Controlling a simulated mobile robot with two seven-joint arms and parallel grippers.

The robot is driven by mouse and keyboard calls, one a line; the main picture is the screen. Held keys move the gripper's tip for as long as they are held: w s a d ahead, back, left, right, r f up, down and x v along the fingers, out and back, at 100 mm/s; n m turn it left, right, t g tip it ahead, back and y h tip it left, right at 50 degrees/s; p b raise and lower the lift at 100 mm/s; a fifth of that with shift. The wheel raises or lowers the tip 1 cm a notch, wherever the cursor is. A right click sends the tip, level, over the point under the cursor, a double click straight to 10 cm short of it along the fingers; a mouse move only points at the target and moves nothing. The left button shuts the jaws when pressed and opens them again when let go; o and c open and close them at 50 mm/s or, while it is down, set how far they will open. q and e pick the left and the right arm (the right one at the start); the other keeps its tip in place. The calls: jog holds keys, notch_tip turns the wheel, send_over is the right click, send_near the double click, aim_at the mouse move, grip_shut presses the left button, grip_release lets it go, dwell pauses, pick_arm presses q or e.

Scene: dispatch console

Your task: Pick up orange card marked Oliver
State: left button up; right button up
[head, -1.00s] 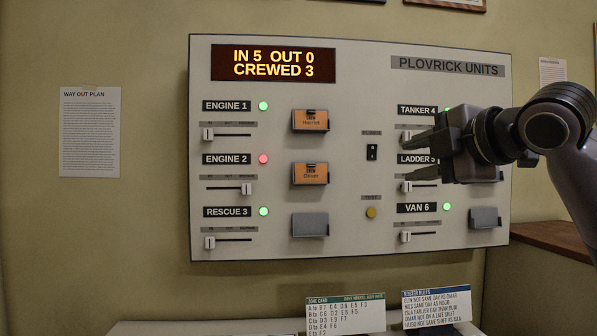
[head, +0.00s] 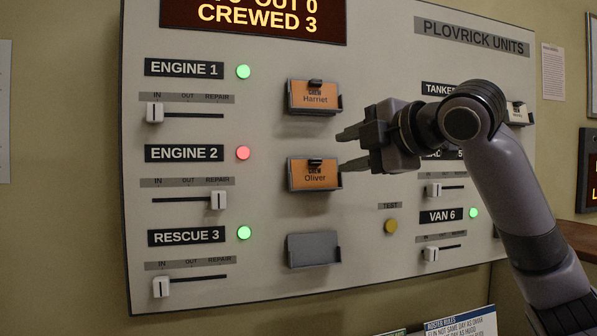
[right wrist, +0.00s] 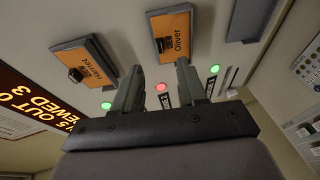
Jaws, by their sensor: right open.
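The orange card marked Oliver (head: 315,174) sits in a grey holder beside the ENGINE 2 row, with a dark clip at its top edge. In the right wrist view the Oliver card (right wrist: 171,38) lies beyond the fingertips, upper middle. My right gripper (head: 343,150) is open and empty, its fingers pointing left. In the head view its fingertips appear just right of the Oliver card, between its height and that of the card above. It also shows in the right wrist view (right wrist: 160,75), with a gap between the fingers. My left gripper is not in view.
An orange card marked Harriet (head: 315,97) is in the holder above. An empty grey holder (head: 313,250) is below, by RESCUE 3. Slider switches (head: 218,200) line the left of the panel. A yellow TEST button (head: 391,226) is at lower right of the Oliver card.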

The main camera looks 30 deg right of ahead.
aim_at(318, 160)
jog(key=p+x, duration=0.1)
jog(key=x, duration=0.5)
jog(key=shift+a+p, duration=0.15)
jog(key=shift+p, duration=0.2)
jog(key=shift+w+f, duration=0.1)
jog(key=shift+w, duration=0.35)
grip_shut()
